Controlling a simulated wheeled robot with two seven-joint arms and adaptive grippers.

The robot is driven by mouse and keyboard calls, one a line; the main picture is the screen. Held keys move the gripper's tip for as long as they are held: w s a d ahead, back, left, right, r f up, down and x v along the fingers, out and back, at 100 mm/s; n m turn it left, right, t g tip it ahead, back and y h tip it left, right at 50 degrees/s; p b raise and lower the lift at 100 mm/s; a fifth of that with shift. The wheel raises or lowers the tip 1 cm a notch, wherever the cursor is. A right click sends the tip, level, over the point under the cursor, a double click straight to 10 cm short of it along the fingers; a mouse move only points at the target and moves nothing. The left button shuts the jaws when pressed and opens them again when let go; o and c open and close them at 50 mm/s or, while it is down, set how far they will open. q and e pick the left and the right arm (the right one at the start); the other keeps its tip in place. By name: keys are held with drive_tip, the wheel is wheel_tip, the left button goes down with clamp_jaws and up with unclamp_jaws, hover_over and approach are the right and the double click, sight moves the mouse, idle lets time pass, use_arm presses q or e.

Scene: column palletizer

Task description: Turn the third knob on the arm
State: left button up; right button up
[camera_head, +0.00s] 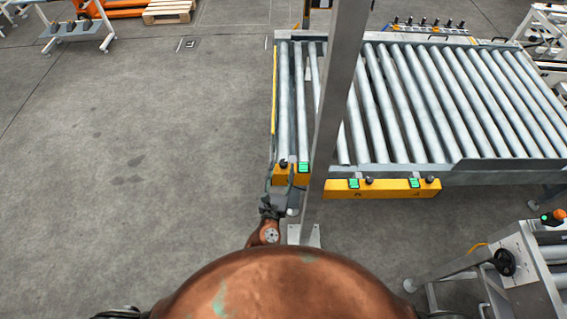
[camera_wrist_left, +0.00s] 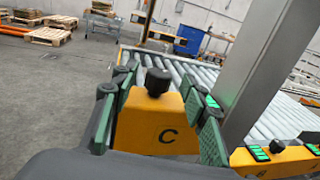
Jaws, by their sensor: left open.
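A yellow box marked C (camera_wrist_left: 146,134) with a black knob (camera_wrist_left: 157,82) on its top fills the middle of the left wrist view. In the head view this knob (camera_head: 284,164) sits at the left end of the yellow control row along the conveyor's near edge. My left gripper (camera_head: 281,183) is open, its green-padded fingers either side of the box and knob in the left wrist view (camera_wrist_left: 158,105). I cannot tell whether a finger touches. Two more knobs stand to the right: the middle one (camera_head: 369,180) and the right one (camera_head: 436,180). My right gripper is out of view.
A grey upright post (camera_head: 326,130) stands just right of my left gripper. The roller conveyor (camera_head: 430,100) lies behind the controls. A machine with a black handwheel (camera_head: 505,262) is at the lower right. The floor (camera_head: 130,170) to the left is clear.

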use_arm(q)
drive_tip(key=s+a, duration=0.1)
drive_tip(key=s, duration=0.7)
drive_tip(key=shift+s+a, duration=0.25)
drive_tip(key=shift+a, duration=0.05)
